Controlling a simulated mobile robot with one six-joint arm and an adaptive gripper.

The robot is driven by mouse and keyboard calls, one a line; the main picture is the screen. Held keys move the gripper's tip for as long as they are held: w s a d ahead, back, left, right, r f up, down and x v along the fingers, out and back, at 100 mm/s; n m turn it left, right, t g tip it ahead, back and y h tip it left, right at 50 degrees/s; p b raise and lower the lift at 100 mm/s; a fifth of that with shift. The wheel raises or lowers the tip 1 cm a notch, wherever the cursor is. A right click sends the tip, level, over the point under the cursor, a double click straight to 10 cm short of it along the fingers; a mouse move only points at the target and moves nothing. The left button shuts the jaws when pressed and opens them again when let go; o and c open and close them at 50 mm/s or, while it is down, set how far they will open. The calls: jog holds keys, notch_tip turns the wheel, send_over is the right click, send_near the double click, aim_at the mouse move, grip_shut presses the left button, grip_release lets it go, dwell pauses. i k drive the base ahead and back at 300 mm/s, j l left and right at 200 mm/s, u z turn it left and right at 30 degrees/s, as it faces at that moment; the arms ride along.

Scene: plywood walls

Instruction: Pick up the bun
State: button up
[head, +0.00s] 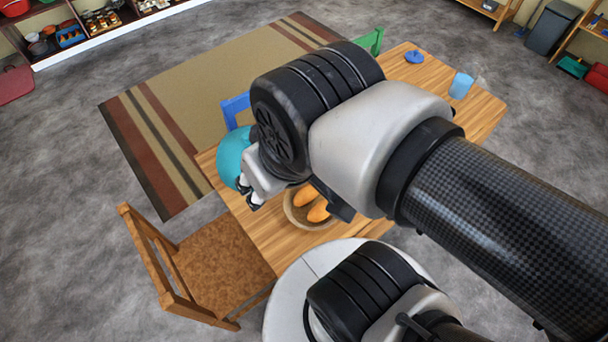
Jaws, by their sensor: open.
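Two orange-brown buns (318,211) lie in a round wooden bowl (296,220) on the wooden table, close to its near edge. My arm hides the far side of the bowl and parts of the buns. My gripper (247,196) is above the table's left part, left of the bowl and apart from the buns. Its dark fingers point down to the left, and I see nothing held between them. A teal round object (232,156) shows just behind my gripper at the table's left edge; my arm partly covers it.
The wooden table (482,108) also bears a blue cup (461,86) and a small blue item (414,57) at its far right. A wooden chair (215,258) stands at the near left. Blue (236,106) and green (372,40) chairs stand behind.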

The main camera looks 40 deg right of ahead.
aim_at(318, 214)
jog(key=l+u, duration=0.15)
jog(key=l, duration=0.25)
jog(key=k+l+u, duration=0.15)
jog(key=l, duration=0.2)
jog(key=k+l+u, duration=0.15)
jog(key=l, duration=0.2)
jog(key=k+l+u, duration=0.15)
jog(key=l, duration=0.2)
jog(key=i, duration=0.05)
